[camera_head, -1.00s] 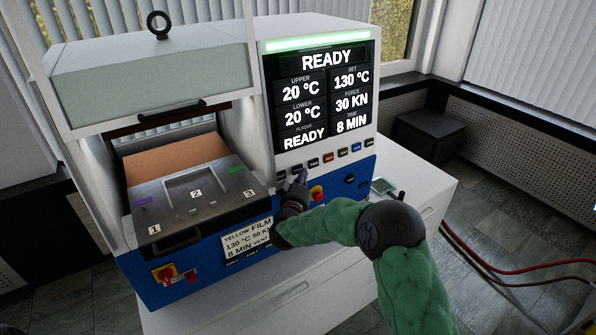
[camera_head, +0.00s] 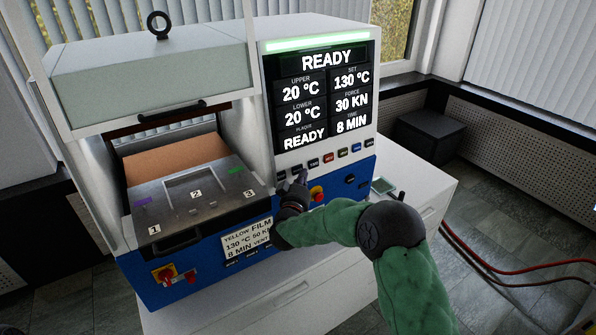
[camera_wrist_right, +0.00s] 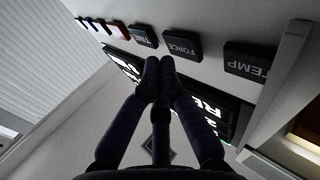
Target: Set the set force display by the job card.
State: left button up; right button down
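The press display (camera_head: 322,95) is lit and reads READY, upper 20 °C, lower 20 °C, set 130 °C, force 30 kN, time 8 min. The job card (camera_head: 247,239) on the blue front reads yellow film, 130 °C, 50 kN, 8 min; its right edge is partly hidden by my right arm. My right gripper (camera_head: 300,178) is at the left part of the button row, fingers together and empty. In the right wrist view, its fingertips (camera_wrist_right: 160,64) are close to the FORCE button (camera_wrist_right: 182,44); I cannot tell whether they touch it. My left gripper is out of view.
The TEMP button (camera_wrist_right: 248,59) and TIME button (camera_wrist_right: 143,36) flank FORCE. A red knob on yellow (camera_head: 317,193) sits below the row. The open platen tray (camera_head: 215,212) is at left. Red hoses (camera_head: 500,268) run over the floor at right.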

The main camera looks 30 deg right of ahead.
jog(key=shift+w, duration=0.1)
jog(key=shift+w, duration=0.3)
jog(key=shift+w+a+f, duration=0.1)
jog(key=shift+w, duration=0.25)
dwell(0.9)
jog(key=shift+s, duration=0.8)
jog(key=s, duration=0.3)
jog(key=s+r, duration=0.1)
jog(key=s, duration=0.1)
jog(key=shift+d, duration=0.25)
jog(key=shift+f, duration=0.1)
dwell(0.9)
